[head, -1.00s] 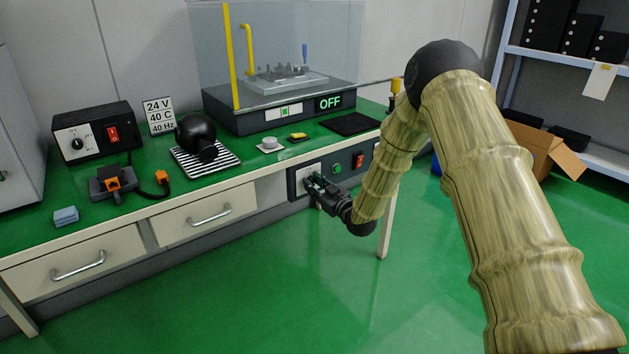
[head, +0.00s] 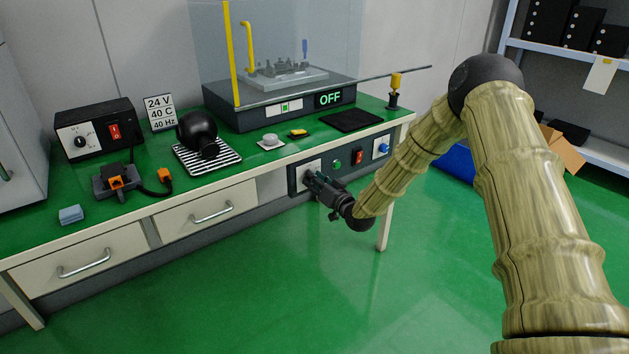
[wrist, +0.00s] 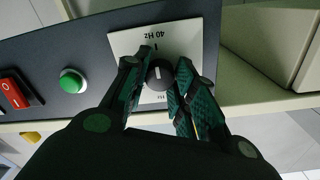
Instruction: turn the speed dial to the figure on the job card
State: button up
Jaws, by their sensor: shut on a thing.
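The speed dial is a dark round knob (wrist: 158,74) on a white plate (wrist: 195,35) in the wrist view. The plate prints "40 Hz" and, partly hidden, another "Hz" label; the picture is upside down there. A light mark on the knob points up toward the "40 Hz" side. My gripper (wrist: 160,78) is shut on the knob, one finger on each side. In the head view my gripper (head: 313,180) covers the dial at the front panel (head: 347,150).
A green button (wrist: 72,81) and a red rocker switch (wrist: 18,90) sit beside the dial plate. A display (head: 330,99) on the guarded machine reads OFF. A power supply (head: 95,128) stands at the left. The floor before the bench is clear.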

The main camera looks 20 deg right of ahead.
jog(key=shift+f, duration=0.1)
dwell(0.4)
jog(key=o, duration=1.1)
jog(key=shift+c, duration=0.2)
jog(key=v, duration=1.2)
